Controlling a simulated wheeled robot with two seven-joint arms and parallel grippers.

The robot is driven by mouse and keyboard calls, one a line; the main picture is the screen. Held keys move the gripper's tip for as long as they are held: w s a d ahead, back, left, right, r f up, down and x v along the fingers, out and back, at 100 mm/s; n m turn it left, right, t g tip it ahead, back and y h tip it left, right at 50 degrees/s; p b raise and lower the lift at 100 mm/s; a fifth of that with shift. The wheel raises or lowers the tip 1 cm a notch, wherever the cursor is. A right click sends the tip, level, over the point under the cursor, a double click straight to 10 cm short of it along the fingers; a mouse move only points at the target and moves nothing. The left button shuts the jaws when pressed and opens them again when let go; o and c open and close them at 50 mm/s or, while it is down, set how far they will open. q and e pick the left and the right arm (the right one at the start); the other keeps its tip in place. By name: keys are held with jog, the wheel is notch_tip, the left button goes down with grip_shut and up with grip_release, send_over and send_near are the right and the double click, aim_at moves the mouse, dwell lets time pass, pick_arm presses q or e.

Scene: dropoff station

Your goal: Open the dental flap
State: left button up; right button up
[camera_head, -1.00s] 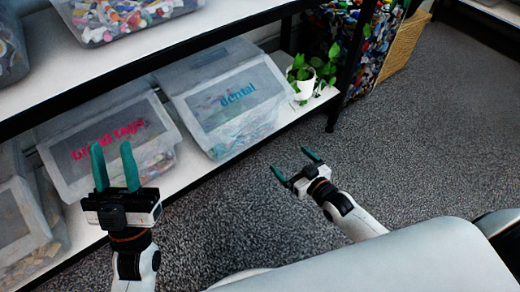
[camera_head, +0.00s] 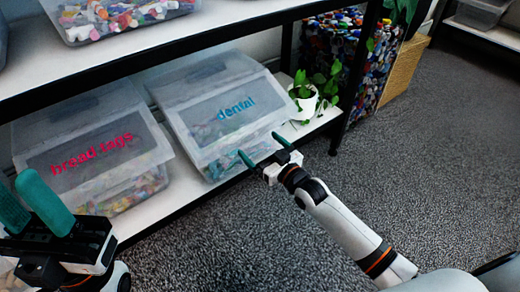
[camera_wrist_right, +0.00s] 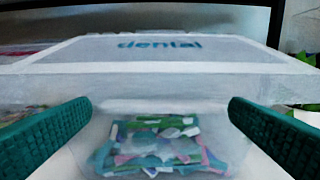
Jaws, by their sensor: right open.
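The dental bin (camera_head: 215,150) is a clear box on the lower shelf, with a flap (camera_head: 232,108) labelled "dental" in blue. The flap looks shut. In the right wrist view the flap's pale front lip (camera_wrist_right: 180,88) runs across the picture, above colourful bits seen through the bin's front (camera_wrist_right: 215,130). My right gripper (camera_head: 262,149) is open and empty at the bin's lower front, its green fingers spread to either side in the wrist view, below the lip. Contact cannot be told. My left gripper (camera_head: 32,203) is open and empty at the lower left.
A bread tags bin (camera_head: 140,150) stands left of the dental bin. A potted plant (camera_head: 305,103) is close on its right, beside a black shelf post (camera_head: 352,75). The upper shelf (camera_head: 190,35) overhangs the bins. The grey carpet (camera_head: 240,225) in front is clear.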

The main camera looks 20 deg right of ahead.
jog(key=shift+w+a, duration=0.2)
jog(key=shift+w, duration=0.35)
